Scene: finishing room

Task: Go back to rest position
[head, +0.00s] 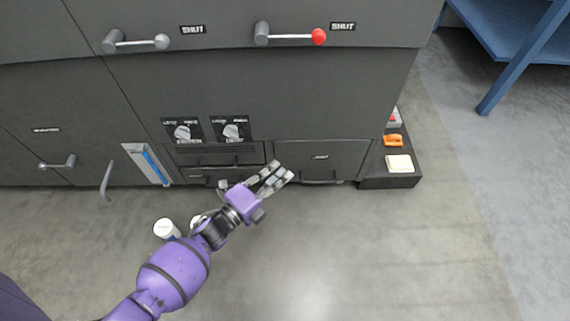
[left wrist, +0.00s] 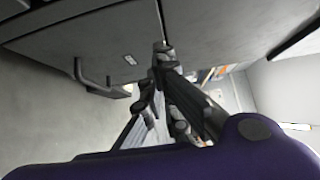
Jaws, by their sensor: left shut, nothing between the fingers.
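My left gripper (head: 279,174) is at the end of a purple arm that comes in from the lower left in the head view. It is in front of the low drawers of a dark grey machine (head: 330,90). Its fingers are shut with nothing between them. In the left wrist view the gripper's fingers (left wrist: 160,62) point toward a grey panel, and I cannot tell whether they touch it. My right gripper does not show in either view.
The machine has a grey-knobbed lever (head: 140,42), a red-knobbed lever (head: 295,37), two dials and door handles. A low dark ledge (head: 372,168) holds an orange item (head: 393,141) and a pale pad (head: 399,163). A blue table (head: 520,50) stands right.

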